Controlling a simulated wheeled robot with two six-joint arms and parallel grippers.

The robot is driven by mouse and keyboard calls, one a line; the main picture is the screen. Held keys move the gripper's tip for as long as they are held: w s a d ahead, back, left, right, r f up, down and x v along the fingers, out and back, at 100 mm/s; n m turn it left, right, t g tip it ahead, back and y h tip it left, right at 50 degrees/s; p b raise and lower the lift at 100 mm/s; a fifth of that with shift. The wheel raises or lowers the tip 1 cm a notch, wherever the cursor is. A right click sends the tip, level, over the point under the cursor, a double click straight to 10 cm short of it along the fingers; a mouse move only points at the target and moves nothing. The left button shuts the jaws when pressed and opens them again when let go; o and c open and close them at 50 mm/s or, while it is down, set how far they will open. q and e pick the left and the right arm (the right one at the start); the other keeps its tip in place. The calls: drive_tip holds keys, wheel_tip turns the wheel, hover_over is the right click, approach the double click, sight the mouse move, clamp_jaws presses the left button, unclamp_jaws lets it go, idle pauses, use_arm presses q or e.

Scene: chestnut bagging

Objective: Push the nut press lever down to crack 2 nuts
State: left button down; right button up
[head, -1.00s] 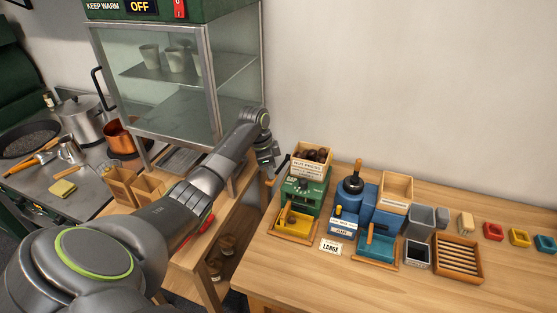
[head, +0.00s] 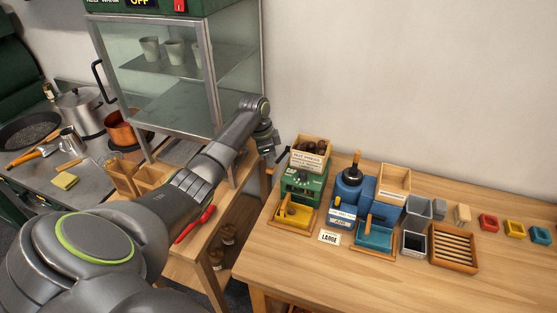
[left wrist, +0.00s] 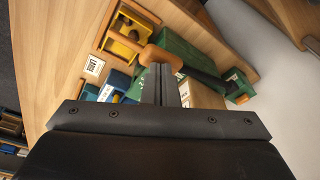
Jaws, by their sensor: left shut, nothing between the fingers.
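The green nut press (head: 303,183) stands at the left end of the wooden table, with a wooden hopper of dark nuts (head: 312,147) on top. A yellow tray (head: 288,219) sits at its front. Its lever is a dark bar with a wooden handle (head: 270,171) on the press's left side. The handle (left wrist: 152,57) and bar (left wrist: 205,78) also show in the left wrist view. My left gripper (head: 269,152) is shut and empty, close above the handle. In the left wrist view its fingertips (left wrist: 160,72) overlap the handle's edge; I cannot tell whether they touch it. My right gripper is out of view.
A blue machine (head: 350,190) with a teal tray (head: 375,236) stands right of the press. A slatted wooden tray (head: 454,249) and small coloured boxes lie farther right. A glass warming cabinet (head: 180,80) rises behind my left arm. The table's front right is clear.

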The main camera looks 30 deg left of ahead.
sight(269, 174)
use_arm(q)
drive_tip(key=shift+f, duration=0.55)
drive_tip(key=shift+s+f+b, duration=0.15)
drive_tip(key=shift+f+b, duration=0.4)
drive_tip(key=shift+f, duration=0.6)
drive_tip(key=shift+s+f+b, duration=0.15)
drive_tip(key=shift+f+b, duration=0.25)
drive_tip(key=shift+f, duration=0.7)
drive_tip(key=shift+s+f+b, duration=0.2)
drive_tip(key=shift+f+b, duration=0.25)
drive_tip(key=shift+f, duration=0.7)
